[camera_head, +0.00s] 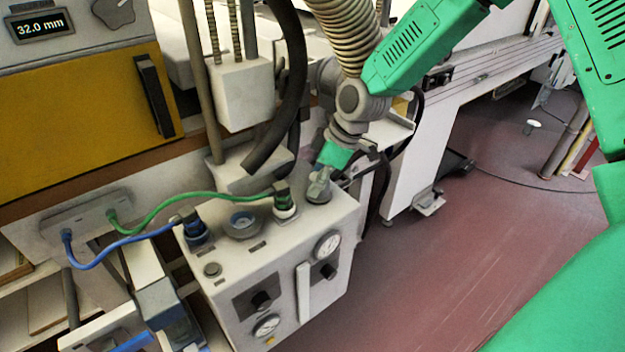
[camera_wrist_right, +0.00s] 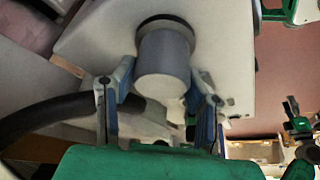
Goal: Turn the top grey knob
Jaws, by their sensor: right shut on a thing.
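The grey control box (camera_head: 235,285) stands at the lower middle of the head view. My right gripper (camera_head: 320,184) reaches down to the far right corner of its top. The grey knob (camera_head: 318,197) there is mostly covered by the fingers. In the right wrist view the knob (camera_wrist_right: 164,62) is a smooth grey cylinder on a dark round base. My right gripper (camera_wrist_right: 167,82) has one blue-lined finger on each side of it and is shut on it. My left gripper is not in view.
A green-capped connector (camera_head: 284,203) with a green hose stands close to the gripper. A blue connector (camera_head: 193,230) and a round blue-grey fitting (camera_head: 242,224) are further left. A thick black hose (camera_head: 285,110) hangs behind. The floor (camera_head: 475,245) at right looks open.

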